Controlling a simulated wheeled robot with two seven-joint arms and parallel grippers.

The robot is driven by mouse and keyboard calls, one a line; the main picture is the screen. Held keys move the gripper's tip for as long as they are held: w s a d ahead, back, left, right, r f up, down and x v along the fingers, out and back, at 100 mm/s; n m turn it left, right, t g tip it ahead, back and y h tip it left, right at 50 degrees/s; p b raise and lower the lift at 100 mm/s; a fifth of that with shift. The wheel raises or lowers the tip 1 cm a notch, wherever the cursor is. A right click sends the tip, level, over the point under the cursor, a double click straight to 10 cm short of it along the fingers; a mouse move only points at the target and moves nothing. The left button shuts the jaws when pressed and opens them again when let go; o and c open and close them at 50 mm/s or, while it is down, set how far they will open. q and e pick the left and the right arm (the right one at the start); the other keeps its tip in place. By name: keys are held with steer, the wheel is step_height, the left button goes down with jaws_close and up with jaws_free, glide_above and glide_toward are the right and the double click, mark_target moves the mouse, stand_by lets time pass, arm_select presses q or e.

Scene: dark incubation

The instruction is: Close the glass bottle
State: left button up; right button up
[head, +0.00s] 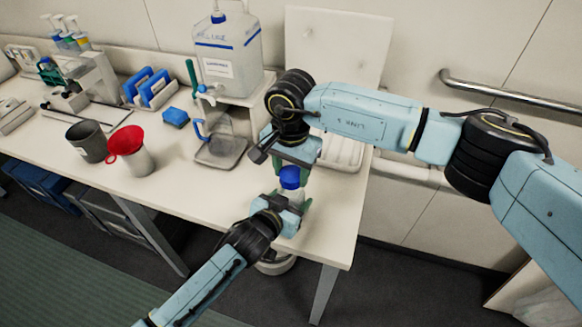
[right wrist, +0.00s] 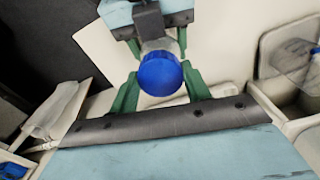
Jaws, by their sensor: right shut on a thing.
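The glass bottle (head: 292,194) is held upright above the right end of the bench, with my left gripper (head: 290,210) shut around its body. The blue cap (head: 290,174) is at the bottle's mouth; I cannot tell if it is screwed down. My right gripper (head: 295,168) comes from above, its green fingers shut on the cap. In the right wrist view the blue cap (right wrist: 160,76) sits between the green fingers of my right gripper (right wrist: 160,88). Part of the bottle (right wrist: 158,45) shows behind it, mostly hidden.
A large water container (head: 228,45) stands on a shelf at the back, with a clear jug (head: 220,140) before it. A red funnel (head: 127,141) and a grey beaker (head: 88,142) are at left. The bench front (head: 215,195) is clear. A wall rail (head: 510,93) runs at right.

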arm_select(q)
steer(key=shift+f, duration=0.1)
arm_select(e)
steer(key=shift+f, duration=0.55)
